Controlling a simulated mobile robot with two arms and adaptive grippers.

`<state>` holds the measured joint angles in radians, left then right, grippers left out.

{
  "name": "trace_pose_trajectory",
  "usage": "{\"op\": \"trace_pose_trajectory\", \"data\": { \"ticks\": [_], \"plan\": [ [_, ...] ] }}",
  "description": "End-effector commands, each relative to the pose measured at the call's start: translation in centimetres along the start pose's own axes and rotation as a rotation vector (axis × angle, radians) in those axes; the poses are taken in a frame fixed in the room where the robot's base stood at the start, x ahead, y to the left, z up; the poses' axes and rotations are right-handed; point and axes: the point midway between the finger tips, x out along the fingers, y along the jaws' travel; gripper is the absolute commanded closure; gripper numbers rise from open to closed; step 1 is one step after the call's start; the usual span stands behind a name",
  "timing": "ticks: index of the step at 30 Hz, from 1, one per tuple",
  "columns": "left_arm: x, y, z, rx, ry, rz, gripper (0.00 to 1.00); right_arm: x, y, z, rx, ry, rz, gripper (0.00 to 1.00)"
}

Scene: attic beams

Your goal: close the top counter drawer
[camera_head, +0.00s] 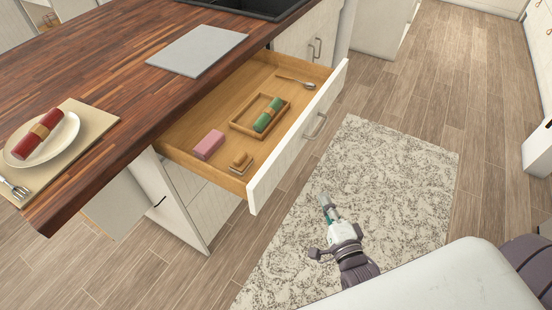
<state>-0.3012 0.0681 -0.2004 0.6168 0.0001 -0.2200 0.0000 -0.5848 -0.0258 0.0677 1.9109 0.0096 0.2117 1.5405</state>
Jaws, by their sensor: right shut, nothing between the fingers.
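The top counter drawer (218,123) is pulled out from under the wooden countertop (105,80). Its white front (290,150) has a metal handle (315,126) on its outer face. Inside the drawer lie a small wooden tray (238,125) with a green roll (268,114) in it, a pink block (209,145), a small wooden piece (241,162) and a spoon (295,82). My right gripper (327,203) is shut and empty, over the rug, in front of the drawer front and apart from it. My left gripper is not in view.
A patterned rug (385,175) covers the floor before the counter. Bare floor (470,70) lies to the right.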

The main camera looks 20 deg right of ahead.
Motion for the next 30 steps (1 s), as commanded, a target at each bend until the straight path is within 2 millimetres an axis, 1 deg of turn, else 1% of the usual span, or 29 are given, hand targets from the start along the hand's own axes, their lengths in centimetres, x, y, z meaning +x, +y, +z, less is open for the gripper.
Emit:
{"op": "trace_pose_trajectory", "data": {
  "ticks": [1, 3, 5, 8, 18, 20, 21, 24, 30],
  "plan": [
    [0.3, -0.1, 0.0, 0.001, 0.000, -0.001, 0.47, 0.0, -0.6, -0.2, 0.022, 0.005, -0.020, 1.00],
    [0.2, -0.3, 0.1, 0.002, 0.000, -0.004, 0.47, 0.3, -1.3, -0.3, 0.039, 0.007, -0.036, 1.00],
    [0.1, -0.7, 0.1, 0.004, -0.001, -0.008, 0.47, 0.8, -1.5, -0.3, 0.040, 0.007, -0.038, 1.00],
    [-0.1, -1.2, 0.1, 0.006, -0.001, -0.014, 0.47, 2.3, -1.7, -0.3, 0.041, 0.007, -0.040, 1.00],
    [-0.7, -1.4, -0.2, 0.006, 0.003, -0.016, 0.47, 9.6, -1.8, -0.4, 0.038, 0.007, -0.037, 1.00],
    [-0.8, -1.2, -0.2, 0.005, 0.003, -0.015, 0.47, 10.6, -1.9, -0.2, 0.039, 0.007, -0.036, 1.00],
    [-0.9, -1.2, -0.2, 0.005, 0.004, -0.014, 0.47, 11.0, -1.9, 0.5, 0.041, 0.007, -0.034, 1.00],
    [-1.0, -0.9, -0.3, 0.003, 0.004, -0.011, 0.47, 11.9, -1.9, 1.4, 0.040, 0.007, -0.034, 1.00],
    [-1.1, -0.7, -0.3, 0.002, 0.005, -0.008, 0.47, 12.8, -1.8, 2.4, 0.039, 0.007, -0.033, 1.00]
  ]
}}
